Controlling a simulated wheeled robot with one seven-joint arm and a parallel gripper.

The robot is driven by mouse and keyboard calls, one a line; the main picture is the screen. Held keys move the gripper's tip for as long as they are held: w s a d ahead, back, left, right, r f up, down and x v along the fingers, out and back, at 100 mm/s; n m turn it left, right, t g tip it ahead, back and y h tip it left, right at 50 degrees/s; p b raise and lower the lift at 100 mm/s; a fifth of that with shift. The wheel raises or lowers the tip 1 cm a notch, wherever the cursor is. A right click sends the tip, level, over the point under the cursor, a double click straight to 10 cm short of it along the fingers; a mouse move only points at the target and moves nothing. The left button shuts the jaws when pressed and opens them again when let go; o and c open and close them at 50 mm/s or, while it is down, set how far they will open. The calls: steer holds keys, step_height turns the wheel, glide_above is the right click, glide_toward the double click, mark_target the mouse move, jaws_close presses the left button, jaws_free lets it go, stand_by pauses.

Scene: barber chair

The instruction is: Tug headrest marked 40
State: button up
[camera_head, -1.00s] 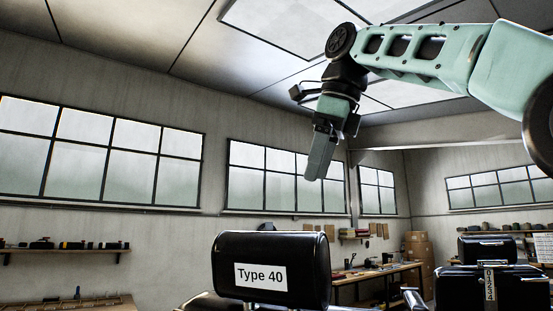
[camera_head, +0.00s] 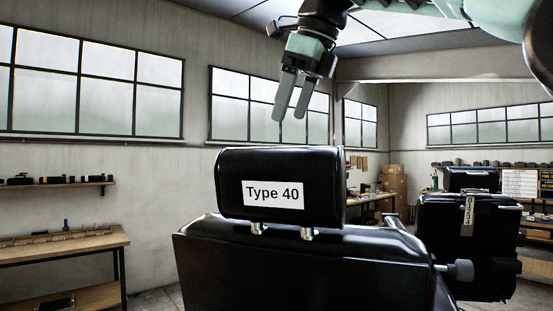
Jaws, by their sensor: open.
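The black padded headrest (camera_head: 281,215) bears a white label (camera_head: 273,195) reading "Type 40". It sits on two short metal posts (camera_head: 308,234) above the black chair back (camera_head: 300,268). My gripper (camera_head: 289,114) hangs above the headrest, pointing down, with its two grey fingers apart and nothing between them. A gap shows between the fingertips and the headrest's top. No part of the headrest is hidden by my gripper.
A second black headrest (camera_head: 470,180) and chair part (camera_head: 470,255) with a numbered strip (camera_head: 468,214) stand to the right. A wooden workbench (camera_head: 60,247) is at the left, below a wall shelf (camera_head: 58,185). The air around the headrest looks clear.

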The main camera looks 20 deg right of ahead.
mark_target(277, 147)
steer(key=x, duration=1)
steer(key=shift+f, duration=0.2)
steer(key=c, duration=1.5)
steer(key=o, duration=0.9)
steer(key=c, duration=0.7)
steer(key=shift+r, duration=0.15)
steer(key=shift+c, duration=0.4)
steer(key=shift+r+p, duration=0.4)
steer(key=shift+p, duration=0.1)
